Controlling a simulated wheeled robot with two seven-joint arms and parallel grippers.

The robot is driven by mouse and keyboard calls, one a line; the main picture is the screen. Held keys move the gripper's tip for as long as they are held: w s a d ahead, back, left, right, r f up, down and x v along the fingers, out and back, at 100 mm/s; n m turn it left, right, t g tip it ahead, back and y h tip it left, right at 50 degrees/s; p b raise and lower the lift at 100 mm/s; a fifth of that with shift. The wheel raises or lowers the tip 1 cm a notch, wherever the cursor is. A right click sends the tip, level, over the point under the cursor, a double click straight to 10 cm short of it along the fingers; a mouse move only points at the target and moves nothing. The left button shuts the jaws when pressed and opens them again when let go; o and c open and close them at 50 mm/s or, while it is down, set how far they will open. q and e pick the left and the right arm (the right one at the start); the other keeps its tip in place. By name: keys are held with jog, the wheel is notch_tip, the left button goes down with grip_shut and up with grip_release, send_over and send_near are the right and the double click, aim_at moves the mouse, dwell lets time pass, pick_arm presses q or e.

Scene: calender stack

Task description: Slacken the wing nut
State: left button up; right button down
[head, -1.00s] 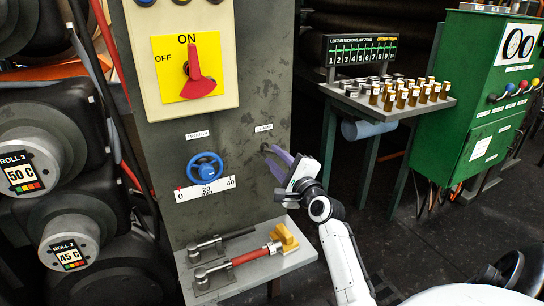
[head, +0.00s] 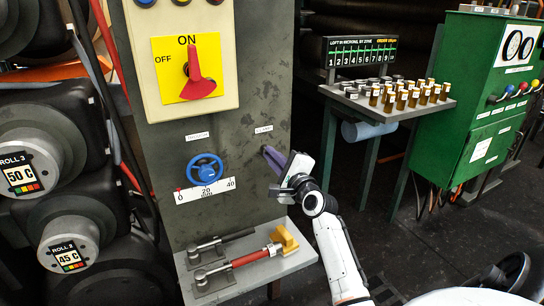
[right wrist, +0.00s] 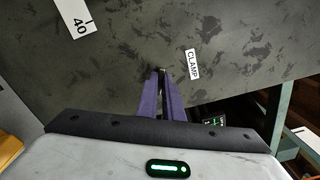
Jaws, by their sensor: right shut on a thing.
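My right gripper (head: 268,152) comes in from the right and points at the dark upright panel (head: 258,195), just below the small CLAMP label (head: 264,129). In the right wrist view its two purple fingers (right wrist: 162,77) run nearly together towards the panel, left of the CLAMP label (right wrist: 193,64). The fingers are shut on the wing nut (right wrist: 162,71), of which only a small dark bit shows between the tips. Its wings and how far it is turned are hidden. My left gripper is not in view.
Left of the gripper are a blue handwheel (head: 206,171) with a 0–40 scale and a red rotary switch (head: 194,75) above. A shelf (head: 250,275) with levers juts out below. A rack of small cylinders (head: 390,97) and a green cabinet (head: 490,110) stand right.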

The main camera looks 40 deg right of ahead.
pick_arm(q)
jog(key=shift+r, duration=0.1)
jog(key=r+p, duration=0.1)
jog(key=p, duration=0.1)
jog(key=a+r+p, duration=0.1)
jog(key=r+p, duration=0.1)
jog(key=p, duration=0.1)
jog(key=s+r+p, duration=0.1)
jog(key=p, duration=0.1)
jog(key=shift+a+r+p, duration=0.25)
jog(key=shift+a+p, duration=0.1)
pick_arm(e)
jog(key=n, duration=1.8)
jog(key=shift+n, duration=0.4)
jog(key=c, duration=1.9)
grip_release()
